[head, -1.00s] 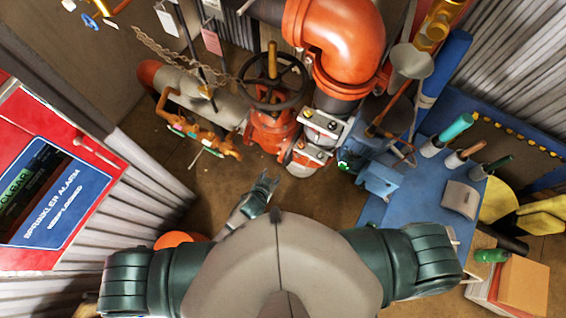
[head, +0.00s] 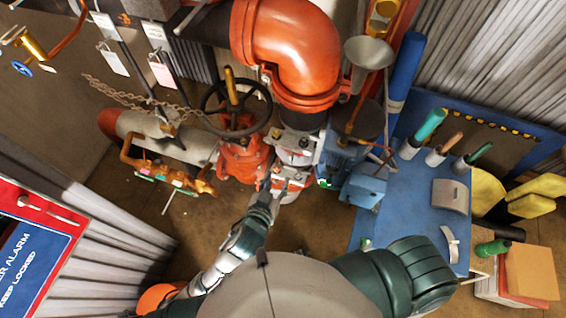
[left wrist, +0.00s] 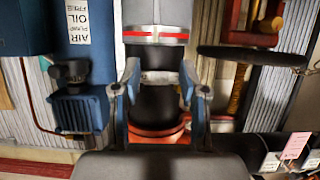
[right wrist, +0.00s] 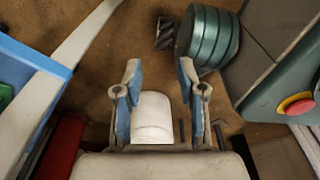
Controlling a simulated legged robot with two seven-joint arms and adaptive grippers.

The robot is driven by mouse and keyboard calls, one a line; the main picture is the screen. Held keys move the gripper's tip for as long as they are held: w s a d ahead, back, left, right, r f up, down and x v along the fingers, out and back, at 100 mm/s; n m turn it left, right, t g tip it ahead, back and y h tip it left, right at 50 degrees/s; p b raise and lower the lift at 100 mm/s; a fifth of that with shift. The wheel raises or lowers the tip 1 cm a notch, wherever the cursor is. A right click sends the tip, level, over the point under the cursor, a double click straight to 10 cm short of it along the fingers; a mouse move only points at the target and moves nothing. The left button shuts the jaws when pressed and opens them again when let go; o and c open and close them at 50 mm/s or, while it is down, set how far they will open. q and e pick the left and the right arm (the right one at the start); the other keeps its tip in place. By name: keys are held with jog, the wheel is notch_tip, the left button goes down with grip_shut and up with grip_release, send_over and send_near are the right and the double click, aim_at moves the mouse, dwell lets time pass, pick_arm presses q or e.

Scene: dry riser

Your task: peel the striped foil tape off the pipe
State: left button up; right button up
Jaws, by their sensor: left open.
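The foil tape (left wrist: 155,37) shows in the left wrist view as a grey band with a red and white stripe around the pipe (left wrist: 158,12). In the head view, silvery wrap with red marks (head: 293,160) shows on the pipe beside the red valve. My left gripper (head: 265,188) is just in front of and below this stretch; its open fingers (left wrist: 160,70) straddle the view of the pipe, with the tape beyond the tips. I cannot tell any contact. My right gripper (right wrist: 159,72) is open and empty over the brown floor, outside the head view.
A handwheel (head: 235,108) and red valve (head: 241,160) stand left of the pipe. A blue pump (head: 362,188) and blue bench (head: 405,205) with tools are at right. A red alarm cabinet (head: 35,240) is at left. A chain (head: 140,97) hangs behind.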

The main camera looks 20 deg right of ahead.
aim_at(290, 158)
pick_arm(q)
jog(key=x, duration=1)
jog(key=shift+w+a+b, duration=0.2)
jog(key=shift+w+b, duration=0.05)
jog(key=shift+b, duration=0.1)
jog(key=shift+d+f, duration=0.15)
jog(key=shift+d, duration=1.05)
jog(key=shift+c, duration=1.3)
jog(key=shift+s+d, duration=0.1)
jog(key=shift+d, duration=0.05)
jog(key=c, duration=0.4)
jog(key=shift+s, duration=0.1)
grip_shut()
jog(key=shift+w+a, duration=0.3)
jog(key=shift+a, duration=0.25)
jog(key=o, duration=0.7)
grip_release()
jog(key=shift+s+a, duration=0.1)
jog(key=shift+a, duration=0.05)
jog(key=shift+c, duration=0.2)
jog(key=shift+s, duration=0.1)
pick_arm(e)
jog(key=shift+w+r, duration=0.25)
jog(key=shift+w, duration=0.3)
jog(key=shift+w+r, duration=0.2)
jog(key=shift+w, duration=0.35)
